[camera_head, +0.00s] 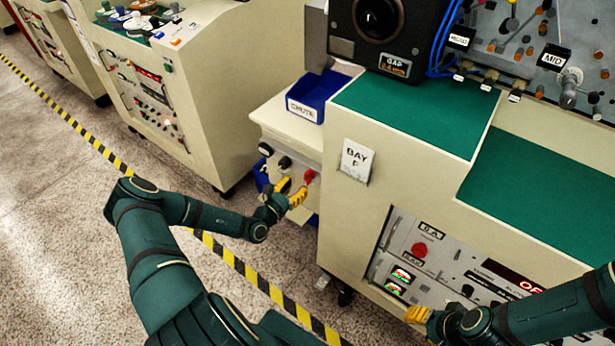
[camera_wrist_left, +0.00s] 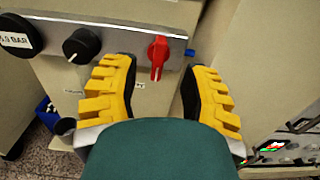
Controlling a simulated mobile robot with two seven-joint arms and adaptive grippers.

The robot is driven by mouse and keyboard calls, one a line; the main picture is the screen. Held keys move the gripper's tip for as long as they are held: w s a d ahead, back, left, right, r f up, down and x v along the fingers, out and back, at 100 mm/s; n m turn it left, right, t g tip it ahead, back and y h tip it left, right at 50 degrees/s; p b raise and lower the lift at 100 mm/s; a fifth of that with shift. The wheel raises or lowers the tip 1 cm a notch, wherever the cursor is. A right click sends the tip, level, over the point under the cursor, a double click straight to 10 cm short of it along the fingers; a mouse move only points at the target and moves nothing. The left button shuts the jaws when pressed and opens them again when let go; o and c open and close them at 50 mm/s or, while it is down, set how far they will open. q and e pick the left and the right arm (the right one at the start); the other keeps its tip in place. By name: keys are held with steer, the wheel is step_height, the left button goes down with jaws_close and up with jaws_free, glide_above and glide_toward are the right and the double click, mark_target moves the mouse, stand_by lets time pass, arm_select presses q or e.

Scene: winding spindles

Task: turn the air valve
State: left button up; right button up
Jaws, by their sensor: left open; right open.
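The air valve is a small red lever knob (camera_head: 309,175) on the front of a cream cabinet panel, under the bin marked CHUTE. In the left wrist view the red knob (camera_wrist_left: 158,55) points roughly downward on a grey strip. My left gripper (camera_head: 292,191) is open at the panel, with its yellow fingers (camera_wrist_left: 158,70) on either side of the knob in that picture. No contact with the knob is visible. My right gripper (camera_head: 417,314) is open and low, in front of the lower control panel at the right.
A black knob (camera_wrist_left: 82,46) sits left of the valve, with a 5.9 BAR label (camera_wrist_left: 14,40) farther left. The blue bin (camera_head: 318,92) is above. The cabinet marked BAY F (camera_head: 356,158) stands close at the right. Striped floor tape (camera_head: 250,272) runs below.

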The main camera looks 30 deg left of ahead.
mark_target(306, 176)
arm_select(q)
steer(key=w, duration=0.2)
steer(key=w+b, duration=0.1)
steer(key=w, duration=0.4)
steer(key=shift+d, duration=0.3)
steer(key=shift+s, duration=0.1)
steer(key=shift+c, duration=0.3)
jaws_close()
